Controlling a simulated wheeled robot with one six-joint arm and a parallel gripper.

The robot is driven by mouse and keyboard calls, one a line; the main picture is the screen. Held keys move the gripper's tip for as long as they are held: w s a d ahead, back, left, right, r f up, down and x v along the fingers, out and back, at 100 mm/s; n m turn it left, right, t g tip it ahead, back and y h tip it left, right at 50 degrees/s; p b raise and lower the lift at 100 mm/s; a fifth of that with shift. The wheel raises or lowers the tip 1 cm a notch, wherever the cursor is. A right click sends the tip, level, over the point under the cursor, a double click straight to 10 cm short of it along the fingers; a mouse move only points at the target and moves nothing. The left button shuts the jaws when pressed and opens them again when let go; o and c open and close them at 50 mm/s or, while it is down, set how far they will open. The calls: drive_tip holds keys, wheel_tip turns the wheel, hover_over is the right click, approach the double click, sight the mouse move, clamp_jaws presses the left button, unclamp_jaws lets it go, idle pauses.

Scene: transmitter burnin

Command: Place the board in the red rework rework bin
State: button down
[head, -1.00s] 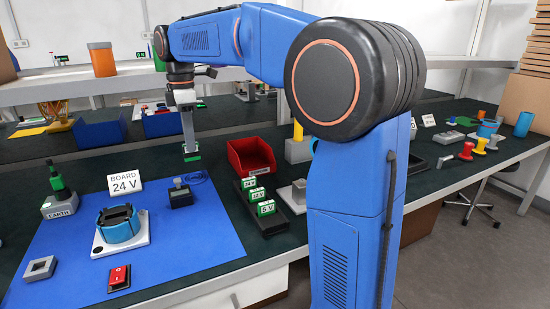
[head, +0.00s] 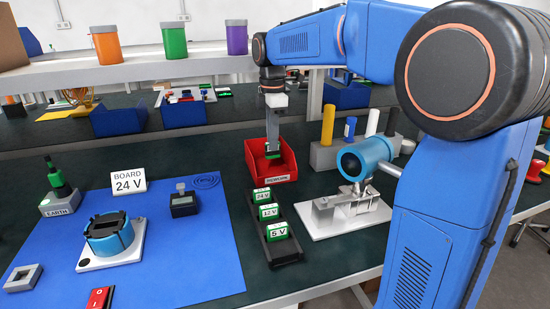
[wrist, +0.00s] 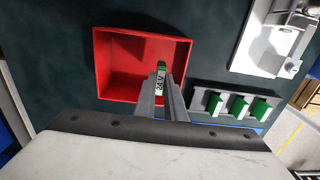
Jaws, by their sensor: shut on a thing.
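My gripper (head: 272,146) is shut on a small green board (wrist: 161,68), whose white label seems to read 24 V. The gripper points down over the red rework bin (head: 270,183), with the board's low edge near or within the bin's opening. In the wrist view the board and fingertips overlap the right part of the red bin (wrist: 104,70); the visible bin floor is empty. The exact height above the floor is hard to tell.
A black rack (head: 288,250) with labelled green modules stands just in front of the bin. A white fixture with a blue cylinder (head: 352,160) is at right. A grey block (head: 325,155) holding coloured cylinders is behind. A shelf (head: 190,65) runs above the bench's back.

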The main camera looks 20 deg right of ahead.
sight(272, 158)
drive_tip(key=shift+f, duration=2.8)
drive_tip(key=shift+f, duration=0.1)
drive_tip(key=c, duration=1.8)
unclamp_jaws()
wheel_tip(272, 158, up, 12)
drive_tip(key=shift+r, duration=0.1)
